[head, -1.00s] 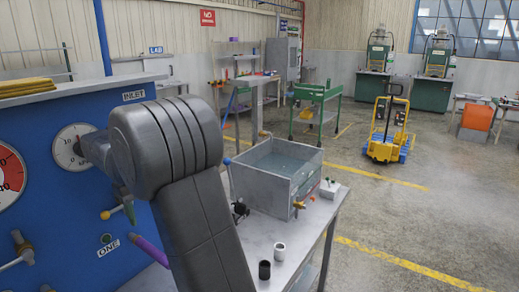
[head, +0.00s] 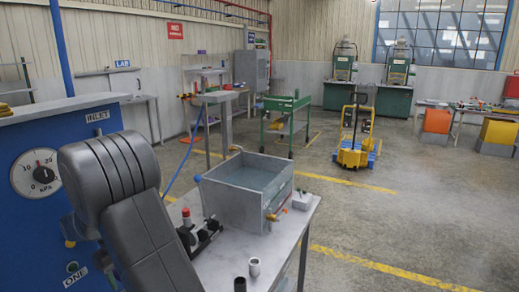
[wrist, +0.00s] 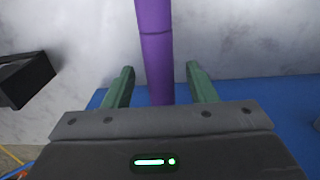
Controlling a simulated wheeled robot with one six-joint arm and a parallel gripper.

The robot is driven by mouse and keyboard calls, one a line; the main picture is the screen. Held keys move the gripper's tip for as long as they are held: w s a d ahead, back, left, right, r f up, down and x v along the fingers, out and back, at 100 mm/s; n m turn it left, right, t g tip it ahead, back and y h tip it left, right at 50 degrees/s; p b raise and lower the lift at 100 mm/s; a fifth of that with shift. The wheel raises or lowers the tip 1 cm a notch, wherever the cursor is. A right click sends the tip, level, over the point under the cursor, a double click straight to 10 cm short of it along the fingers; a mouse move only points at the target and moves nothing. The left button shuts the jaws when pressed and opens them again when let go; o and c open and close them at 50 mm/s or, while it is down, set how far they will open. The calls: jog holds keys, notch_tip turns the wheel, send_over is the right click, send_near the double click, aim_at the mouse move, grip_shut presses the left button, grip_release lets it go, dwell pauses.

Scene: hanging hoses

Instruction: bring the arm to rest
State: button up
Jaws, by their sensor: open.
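My gripper (wrist: 160,68) shows in the wrist view with its two green fingers apart. A purple hose (wrist: 155,40) runs down the picture in the gap between them. The fingers do not visibly press on it, and I cannot tell how far it lies from them. In the head view my grey arm stands at the lower left in front of the blue panel (head: 100,108). The gripper and the purple hose are out of sight there.
A table (head: 215,268) bears an open grey tank (head: 235,208), a black fitting with a red top (head: 188,222), and a white cup (head: 254,267) and dark cup (head: 240,284). A gauge (head: 38,174) sits on the panel. Floor right of the table is clear.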

dwell(0.3)
notch_tip(320, 180, up, 14)
jog(key=f+b, duration=0.1)
jog(key=b, duration=0.1)
notch_tip(320, 180, down, 13)
jog(key=shift+p, duration=1.15)
jog(key=shift+s+d+f+b, duration=0.1)
jog(key=shift+s+d+b, duration=0.3)
jog(key=shift+d+b, duration=0.3)
jog(key=shift+s+d, duration=0.2)
jog(key=shift+d, duration=0.2)
jog(key=shift+r, duration=0.25)
